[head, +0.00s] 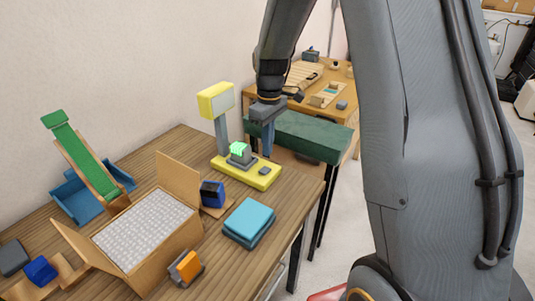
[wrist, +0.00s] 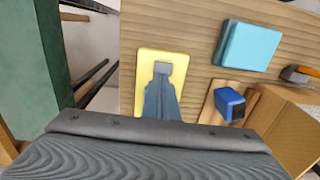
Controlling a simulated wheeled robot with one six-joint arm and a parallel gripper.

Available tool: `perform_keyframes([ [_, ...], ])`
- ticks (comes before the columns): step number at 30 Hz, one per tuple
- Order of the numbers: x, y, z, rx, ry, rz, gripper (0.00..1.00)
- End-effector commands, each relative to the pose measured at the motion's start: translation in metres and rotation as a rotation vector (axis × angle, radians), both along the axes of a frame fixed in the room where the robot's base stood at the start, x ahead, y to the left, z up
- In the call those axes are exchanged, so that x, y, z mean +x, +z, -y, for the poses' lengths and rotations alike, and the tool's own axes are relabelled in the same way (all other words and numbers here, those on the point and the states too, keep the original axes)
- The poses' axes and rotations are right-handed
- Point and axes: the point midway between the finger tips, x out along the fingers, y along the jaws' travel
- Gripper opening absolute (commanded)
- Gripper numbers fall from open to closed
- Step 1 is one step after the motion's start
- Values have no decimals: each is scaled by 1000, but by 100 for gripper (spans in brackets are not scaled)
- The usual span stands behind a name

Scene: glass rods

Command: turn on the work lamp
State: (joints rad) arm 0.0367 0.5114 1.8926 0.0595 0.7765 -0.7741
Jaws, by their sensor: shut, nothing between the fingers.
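The work lamp has a yellow head (head: 216,100) with a pale panel, a grey post and a yellow base (head: 262,181); the base also shows in the wrist view (wrist: 146,66). A bright green block (head: 239,149) sits on a grey mount on the base. A small grey block (head: 264,171) lies near the base's front right; a grey block also shows beyond my fingers in the wrist view (wrist: 162,68). My gripper (head: 267,153) is shut and empty, pointing down above the base, right of the green block. Its fingers (wrist: 161,82) hide part of the base. Contact cannot be told.
Teal blocks (head: 249,220) and a blue device (head: 212,193) stand in front of the lamp. An open cardboard box (head: 190,238) and a green ramp (head: 85,157) are to the left. A green-topped bench (head: 310,137) stands behind right.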

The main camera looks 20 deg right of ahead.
Motion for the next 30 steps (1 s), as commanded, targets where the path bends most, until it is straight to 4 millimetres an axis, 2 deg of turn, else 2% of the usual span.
perform_keyframes([
  [6, 4, 44, 3, 1, -2, 6, 0],
  [12, 4, 72, 4, 1, -2, 3, 0],
  [19, 4, 83, 4, 0, -2, 2, 0],
  [27, 4, 83, 4, 0, -3, 1, 0],
  [30, -5, 79, 3, -3, -30, 4, 0],
])
